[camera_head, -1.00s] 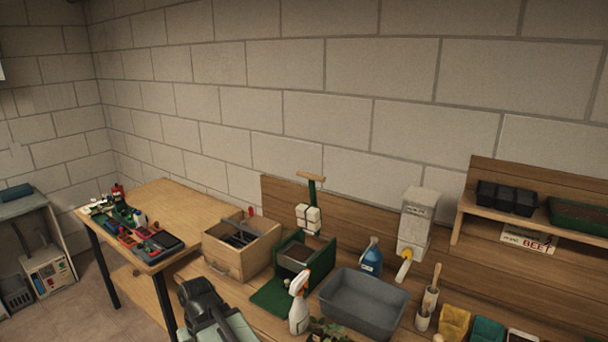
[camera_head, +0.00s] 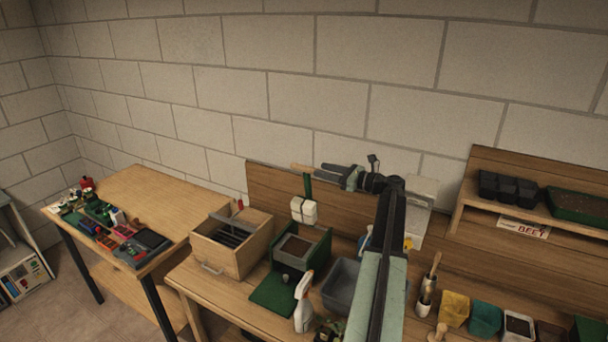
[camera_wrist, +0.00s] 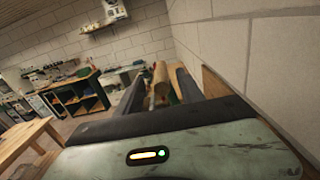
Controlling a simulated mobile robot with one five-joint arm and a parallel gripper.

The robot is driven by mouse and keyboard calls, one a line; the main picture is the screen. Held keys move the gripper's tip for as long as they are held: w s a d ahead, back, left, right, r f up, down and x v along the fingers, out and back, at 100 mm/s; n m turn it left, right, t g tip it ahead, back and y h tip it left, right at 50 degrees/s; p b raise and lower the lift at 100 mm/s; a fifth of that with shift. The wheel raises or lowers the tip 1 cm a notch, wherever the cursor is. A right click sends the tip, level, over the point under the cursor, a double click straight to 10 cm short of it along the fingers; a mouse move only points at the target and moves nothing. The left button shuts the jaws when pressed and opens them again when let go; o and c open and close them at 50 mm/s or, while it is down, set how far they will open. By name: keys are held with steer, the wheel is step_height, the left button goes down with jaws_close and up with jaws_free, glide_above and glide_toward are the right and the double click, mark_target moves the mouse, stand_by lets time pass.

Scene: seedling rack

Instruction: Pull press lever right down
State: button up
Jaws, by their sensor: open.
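The press (camera_head: 316,250) is a green frame on the bench with a pale block (camera_head: 303,210) on its upright green lever arm (camera_head: 307,184). The wooden lever handle (camera_head: 302,167) tops the arm, its left end showing and its right part hidden by my gripper. My gripper (camera_head: 328,171) comes from the right at handle height. In the wrist view, the wooden handle (camera_wrist: 160,76) lies between the two dark fingers of my gripper (camera_wrist: 158,84). The jaws are open around it; contact cannot be told.
A wooden box (camera_head: 228,248) stands left of the press. A spray bottle (camera_head: 303,302) stands in front, and a grey tub (camera_head: 341,285) on the right, partly behind my arm. A white dispenser (camera_head: 424,200) stands behind my wrist. A shelf (camera_head: 470,222) is farther right.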

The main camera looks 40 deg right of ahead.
mark_target(306, 172)
steer(key=x, duration=0.5)
steer(key=f+x, duration=0.1)
steer(key=x, duration=0.1)
steer(key=shift+w+a+f, duration=0.1)
steer(key=shift+w, duration=0.2)
jaws_close()
stand_by(1.3)
